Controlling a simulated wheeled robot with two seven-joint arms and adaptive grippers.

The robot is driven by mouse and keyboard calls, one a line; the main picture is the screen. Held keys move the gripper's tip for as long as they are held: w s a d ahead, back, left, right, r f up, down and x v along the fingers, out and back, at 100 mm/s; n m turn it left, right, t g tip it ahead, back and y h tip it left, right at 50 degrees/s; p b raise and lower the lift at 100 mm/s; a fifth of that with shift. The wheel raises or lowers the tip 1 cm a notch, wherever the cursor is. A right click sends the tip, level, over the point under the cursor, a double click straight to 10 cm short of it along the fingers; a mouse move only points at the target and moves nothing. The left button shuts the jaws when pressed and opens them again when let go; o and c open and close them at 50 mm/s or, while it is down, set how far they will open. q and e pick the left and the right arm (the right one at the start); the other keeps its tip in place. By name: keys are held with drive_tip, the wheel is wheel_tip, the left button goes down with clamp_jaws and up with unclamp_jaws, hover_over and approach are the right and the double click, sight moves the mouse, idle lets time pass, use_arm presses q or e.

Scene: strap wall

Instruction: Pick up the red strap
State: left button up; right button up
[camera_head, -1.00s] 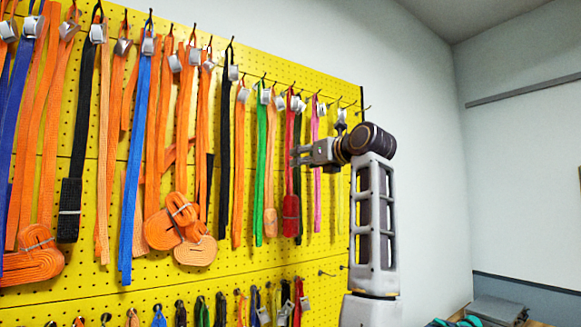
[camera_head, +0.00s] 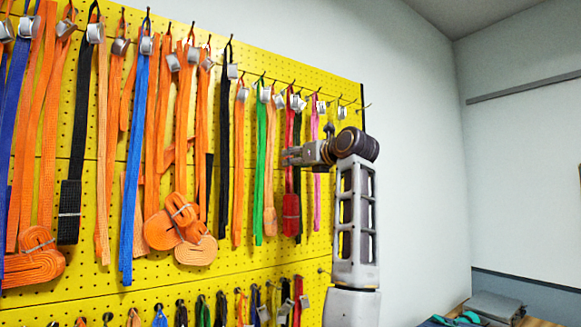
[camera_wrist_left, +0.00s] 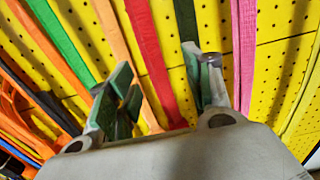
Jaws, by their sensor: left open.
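The red strap (camera_head: 291,205) hangs from a hook on the yellow pegboard, with a thick bundled lower end. My left gripper (camera_head: 289,156) is at its upper half, and the fingers cover part of it. In the left wrist view the red strap (camera_wrist_left: 152,60) runs down between the two open fingers (camera_wrist_left: 160,80) of my left gripper. The fingers are apart, and no grip on the strap shows. Whether a finger touches it, I cannot tell. My right gripper is in neither view.
A dark strap (camera_wrist_left: 187,35) hangs close beside the red one, behind the right finger. A pink strap (camera_wrist_left: 245,50) is farther right, and an orange strap (camera_wrist_left: 112,35) and a green strap (camera_wrist_left: 62,38) are to the left. Shorter straps hang below.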

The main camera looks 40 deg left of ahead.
sight(291, 157)
use_arm(q)
drive_tip(key=p+x, duration=0.1)
drive_tip(key=x, duration=0.3)
drive_tip(key=shift+r, duration=0.15)
drive_tip(key=shift+d, duration=0.1)
clamp_jaws()
idle(0.4)
drive_tip(key=shift+s+r, duration=0.1)
drive_tip(key=shift+r, duration=0.1)
drive_tip(key=shift+r, duration=0.45)
idle(0.3)
